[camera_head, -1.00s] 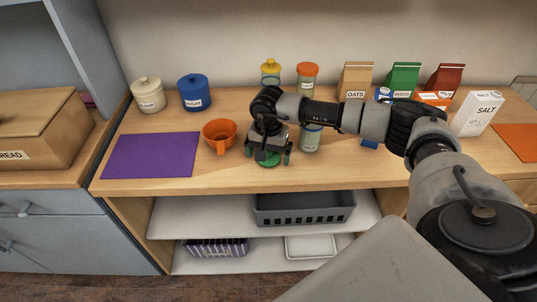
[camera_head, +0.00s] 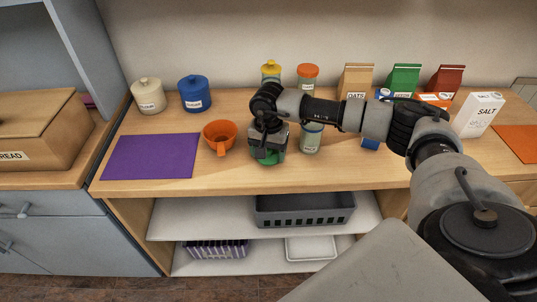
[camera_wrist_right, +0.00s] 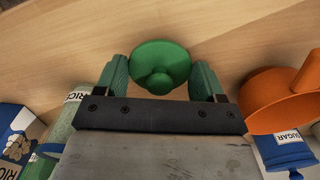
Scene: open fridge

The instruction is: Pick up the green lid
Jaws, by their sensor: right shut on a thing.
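The green lid (camera_head: 266,162) is a round disc with a knob, at the front middle of the wooden counter, below my right gripper (camera_head: 268,156). In the right wrist view the lid (camera_wrist_right: 160,58) shows with its knob towards the camera, between the two green fingers of my right gripper (camera_wrist_right: 161,80). The fingers are closed on the lid from both sides. I cannot tell whether the lid is touching the counter or slightly above it. My left gripper is not in view.
A purple mat (camera_head: 150,156) lies at left. Canisters, jars, bags and a salt box (camera_head: 478,114) line the back. The counter's front edge (camera_head: 250,185) is near.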

